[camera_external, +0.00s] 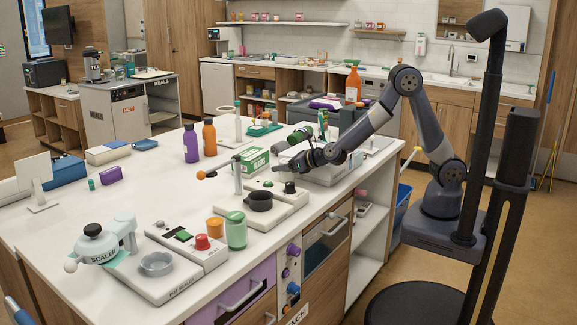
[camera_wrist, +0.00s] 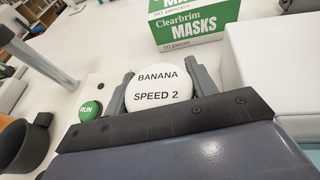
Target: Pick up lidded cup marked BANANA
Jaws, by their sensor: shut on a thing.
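The lidded cup marked BANANA (camera_wrist: 158,90) shows in the wrist view as a round white lid with the words BANANA and SPEED 2. My gripper (camera_wrist: 162,70) has one grey finger on each side of the lid and is shut on the cup. The cup's body is hidden below the lid. In the external view my gripper (camera_external: 285,162) is low over the right part of the white counter. The cup cannot be made out there. Whether it touches the surface below cannot be told.
A green and white masks box (camera_wrist: 190,22) stands just beyond the cup. A green RUN button (camera_wrist: 91,110) and a dark pot (camera_wrist: 22,145) with a post are at left. A white block (camera_wrist: 270,60) is close at right. Bottles (camera_external: 191,144) stand farther back.

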